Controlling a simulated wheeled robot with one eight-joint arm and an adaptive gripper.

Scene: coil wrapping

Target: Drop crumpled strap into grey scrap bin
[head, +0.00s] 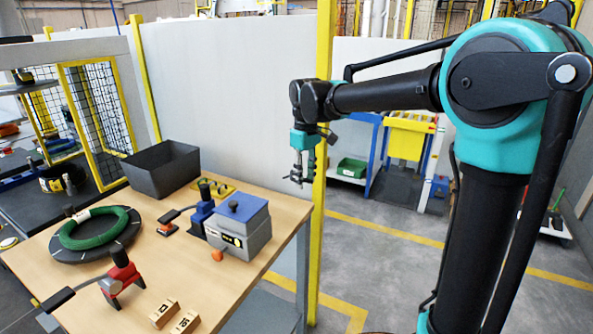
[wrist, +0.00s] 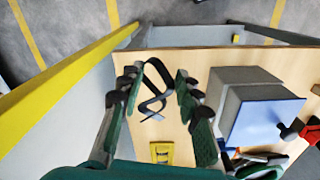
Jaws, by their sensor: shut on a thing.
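The crumpled strap (wrist: 154,92) is a thin black bent band between the fingers of my gripper (wrist: 156,86) in the wrist view. My gripper is shut on it. In the head view my gripper (head: 297,178) hangs in the air by the yellow post, near the table's back right edge; the strap is too small to make out there. The grey scrap bin (head: 160,180) is a dark, open-topped box at the table's back left. My gripper is apart from it, well to its right. I cannot make out the bin in the wrist view.
A grey box with a blue lid (head: 239,232) stands on the table (head: 185,272) between gripper and front. A green coil (head: 93,226) lies on a black disc at left. A red tool (head: 121,277) and wooden blocks (head: 173,316) sit in front. A white partition (head: 230,90) rises behind.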

